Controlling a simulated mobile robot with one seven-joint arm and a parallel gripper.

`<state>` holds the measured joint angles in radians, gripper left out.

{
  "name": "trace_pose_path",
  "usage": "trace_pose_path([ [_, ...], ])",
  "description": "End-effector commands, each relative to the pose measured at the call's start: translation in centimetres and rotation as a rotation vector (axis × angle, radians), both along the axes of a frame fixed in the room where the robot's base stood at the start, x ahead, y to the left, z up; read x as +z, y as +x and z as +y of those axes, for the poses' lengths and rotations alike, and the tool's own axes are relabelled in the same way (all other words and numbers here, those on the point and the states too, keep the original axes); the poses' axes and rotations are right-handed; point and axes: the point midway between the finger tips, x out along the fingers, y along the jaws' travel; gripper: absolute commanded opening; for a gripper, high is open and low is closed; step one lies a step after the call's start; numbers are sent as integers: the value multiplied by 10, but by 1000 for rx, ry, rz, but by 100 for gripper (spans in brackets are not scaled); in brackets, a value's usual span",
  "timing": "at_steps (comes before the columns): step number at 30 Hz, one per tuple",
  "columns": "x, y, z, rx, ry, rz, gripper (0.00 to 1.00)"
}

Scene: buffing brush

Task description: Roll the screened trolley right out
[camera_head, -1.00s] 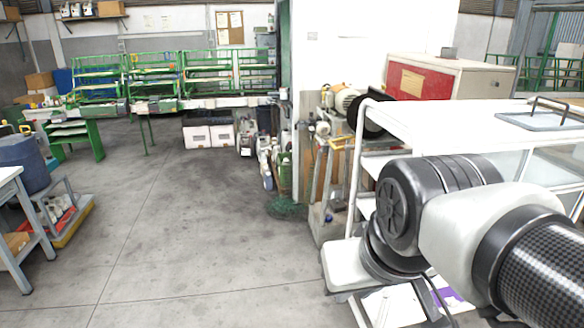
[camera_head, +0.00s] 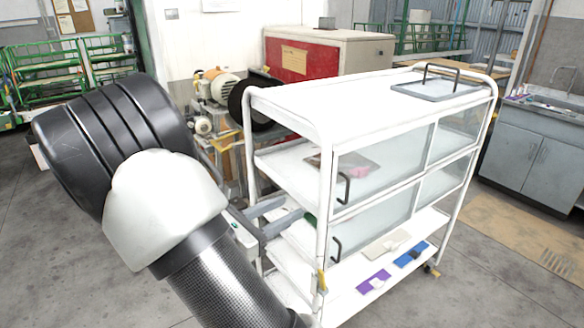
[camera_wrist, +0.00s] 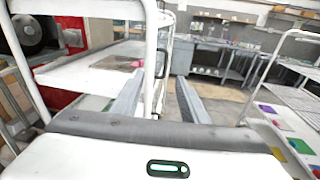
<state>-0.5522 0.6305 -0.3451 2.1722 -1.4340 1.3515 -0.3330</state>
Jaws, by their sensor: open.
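The screened trolley (camera_head: 305,103) is white, with clear side panels, black handles and several shelves. It stands upright in the middle of the head view, and its shelf and tubular frame fill the left of the wrist view (camera_wrist: 95,72). My gripper (camera_head: 298,213) is open at the trolley's left end, level with its middle shelves. Its fingers point towards the near left upright (camera_head: 325,180). In the wrist view my gripper (camera_wrist: 160,80) has a white upright showing between its two fingers. I cannot tell whether they touch it. My arm hides part of the trolley's lower left side.
A motor machine (camera_head: 217,88) and a red-fronted cabinet (camera_head: 290,60) stand close behind the trolley. A grey sink cabinet (camera_head: 530,150) is at the right. The floor (camera_head: 480,285) is clear at the front right. Another white frame (camera_wrist: 275,75) shows in the wrist view.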

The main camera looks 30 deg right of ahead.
Motion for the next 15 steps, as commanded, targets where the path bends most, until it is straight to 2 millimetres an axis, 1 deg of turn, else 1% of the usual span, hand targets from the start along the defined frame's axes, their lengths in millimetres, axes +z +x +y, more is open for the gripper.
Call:
trace_pose_path([
  [1,-2,7,3,26,-34,21,40],
  [3,-2,12,5,48,-61,35,40],
  [5,-2,15,2,53,-69,40,40],
  [7,-2,17,-4,53,-70,41,40],
  [11,-2,21,-25,50,-68,41,40],
  [15,-2,29,-55,49,-67,40,40],
])
